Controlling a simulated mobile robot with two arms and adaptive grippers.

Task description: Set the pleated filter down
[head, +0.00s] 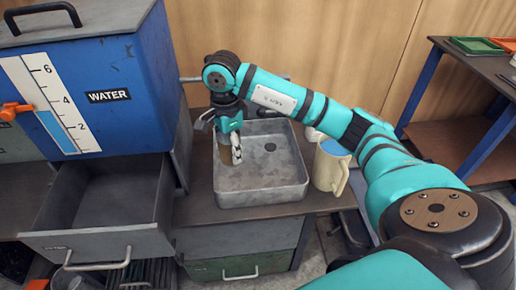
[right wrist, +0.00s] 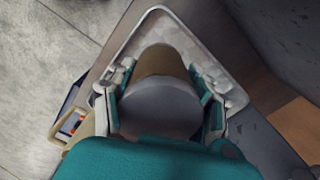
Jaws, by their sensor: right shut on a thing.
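My right gripper (head: 231,152) points down inside the left back part of a grey metal tray (head: 262,196). It is shut on the pleated filter (head: 225,156), whose tan side shows beside the fingers. In the right wrist view the filter's round grey end (right wrist: 160,108) faces the camera between the two fingers (right wrist: 162,104), with its tan body beyond. The filter looks about upright over the tray floor. I cannot tell whether its lower end touches the floor. My left gripper is not in view.
A beige jug (head: 330,168) with blue inside stands right of the tray. A blue water tank (head: 110,95) with an orange tap (head: 14,110) is at left, above an open drawer (head: 105,238). The tray's front and right floor is clear of large objects.

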